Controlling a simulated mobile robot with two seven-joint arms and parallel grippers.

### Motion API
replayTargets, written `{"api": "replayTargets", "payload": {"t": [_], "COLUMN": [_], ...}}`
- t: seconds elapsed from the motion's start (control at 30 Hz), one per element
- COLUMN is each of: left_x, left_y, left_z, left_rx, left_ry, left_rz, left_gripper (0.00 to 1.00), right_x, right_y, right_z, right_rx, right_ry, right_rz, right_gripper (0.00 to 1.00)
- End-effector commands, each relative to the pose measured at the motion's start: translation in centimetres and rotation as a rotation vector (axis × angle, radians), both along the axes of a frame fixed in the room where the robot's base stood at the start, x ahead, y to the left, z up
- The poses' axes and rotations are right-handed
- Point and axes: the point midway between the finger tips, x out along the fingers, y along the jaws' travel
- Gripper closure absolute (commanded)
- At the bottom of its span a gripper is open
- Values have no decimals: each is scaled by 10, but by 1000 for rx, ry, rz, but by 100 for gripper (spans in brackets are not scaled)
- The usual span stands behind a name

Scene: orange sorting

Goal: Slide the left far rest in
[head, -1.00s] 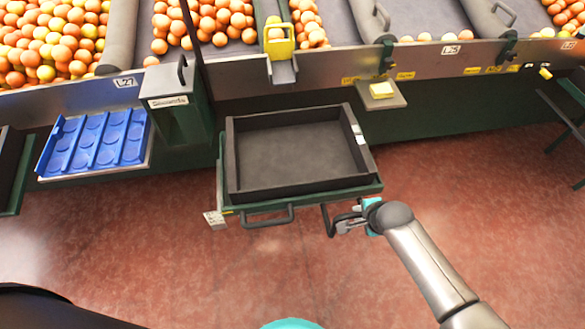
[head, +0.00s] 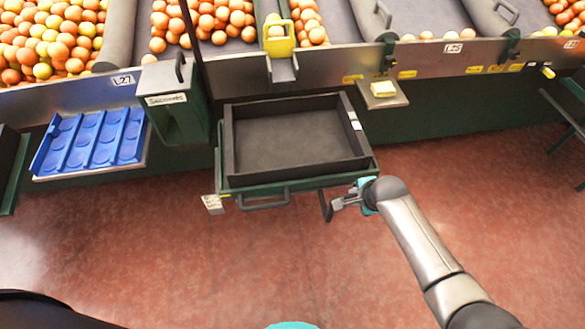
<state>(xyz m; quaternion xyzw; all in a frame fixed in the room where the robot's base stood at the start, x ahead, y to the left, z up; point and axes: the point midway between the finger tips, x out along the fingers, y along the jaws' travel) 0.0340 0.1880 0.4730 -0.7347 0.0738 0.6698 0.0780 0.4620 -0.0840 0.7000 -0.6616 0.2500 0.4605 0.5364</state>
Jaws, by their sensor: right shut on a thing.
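The rest is a green frame (head: 300,183) that sticks out from under the counter. It carries a dark, empty, shallow crate (head: 290,142). A dark loop handle (head: 264,203) hangs on its front edge, and another dark handle bar (head: 323,205) is at its front right corner. My right gripper (head: 334,204) is shut on that right handle bar, its arm coming from the lower right. The fingertips are small and partly merge with the dark bar.
A blue tray (head: 93,140) on a shelf and a green box (head: 172,105) marked Seconds stand left of the rest. Oranges lie on the counter behind. The red floor in front is clear.

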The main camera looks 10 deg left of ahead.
Motion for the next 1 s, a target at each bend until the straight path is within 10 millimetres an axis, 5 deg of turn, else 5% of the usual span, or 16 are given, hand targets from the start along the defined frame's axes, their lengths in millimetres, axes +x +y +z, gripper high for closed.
{"api": "replayTargets", "payload": {"t": [0.9,0.93,1.0], "left_x": [14,16,19], "left_y": [15,16,18], "left_z": [-29,-27,-26], "left_rx": [17,19,22], "left_ry": [-27,-30,-35], "left_rz": [5,5,5], "left_gripper": [50,50,50], "right_x": [44,43,43], "right_y": [15,14,14], "right_z": [0,0,1], "right_rx": [1,-1,-1], "right_ry": [-4,-2,-2], "right_rz": [-3,-2,-2], "right_gripper": [100,74,67]}}
